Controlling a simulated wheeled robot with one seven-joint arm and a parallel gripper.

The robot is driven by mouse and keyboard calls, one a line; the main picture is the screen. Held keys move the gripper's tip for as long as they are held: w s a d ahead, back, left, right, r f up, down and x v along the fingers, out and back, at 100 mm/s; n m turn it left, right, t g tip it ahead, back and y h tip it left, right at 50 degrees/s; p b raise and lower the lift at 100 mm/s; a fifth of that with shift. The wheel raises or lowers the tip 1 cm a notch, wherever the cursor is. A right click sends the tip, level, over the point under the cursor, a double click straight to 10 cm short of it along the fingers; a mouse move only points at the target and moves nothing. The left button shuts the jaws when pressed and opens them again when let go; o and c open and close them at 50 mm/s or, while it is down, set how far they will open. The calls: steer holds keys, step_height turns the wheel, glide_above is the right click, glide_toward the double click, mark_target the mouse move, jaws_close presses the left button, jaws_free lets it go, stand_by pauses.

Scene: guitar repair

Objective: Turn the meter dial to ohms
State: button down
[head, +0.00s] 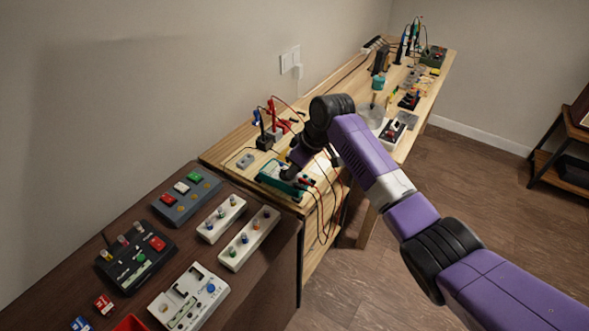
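The meter, a teal-edged box (267,180), lies near the front edge of the light wood bench. Red and black plugs and leads (304,182) are at its right end. My gripper (290,170) points down over the meter, at or just above its face. The gripper is dark and small here, so I cannot tell whether its fingers are apart or touch the meter. The meter's dial is hidden behind the gripper and wrist, and its setting cannot be read.
Black and red probes (270,118) stand behind the meter, with a small grey box (245,160) to its left. Loose leads hang over the bench's front edge. A dark table (240,272) with several button boxes stands in front left. More tools lie farther along the bench.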

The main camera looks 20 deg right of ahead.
steer(key=shift+n, duration=0.3)
steer(key=n+b, duration=0.2)
steer(key=n+g+y+b, duration=0.1)
steer(key=shift+w+d+f+b, duration=0.2)
steer(key=shift+w+d+b, duration=0.1)
steer(key=shift+w, duration=0.1)
steer(key=n+g+b, duration=0.1)
steer(key=n+b, duration=0.1)
steer(key=shift+w+d+b, duration=0.1)
steer(key=shift+w+b, duration=0.1)
steer(key=shift+b, duration=0.2)
steer(key=shift+r+n+b, duration=0.1)
steer(key=shift+n+b, duration=0.2)
steer(key=shift+n, duration=0.3)
steer(key=shift+r+y, duration=0.15)
steer(key=shift+y, duration=0.15)
steer(key=c, duration=1.5)
jaws_free()
steer(key=shift+d, duration=0.1)
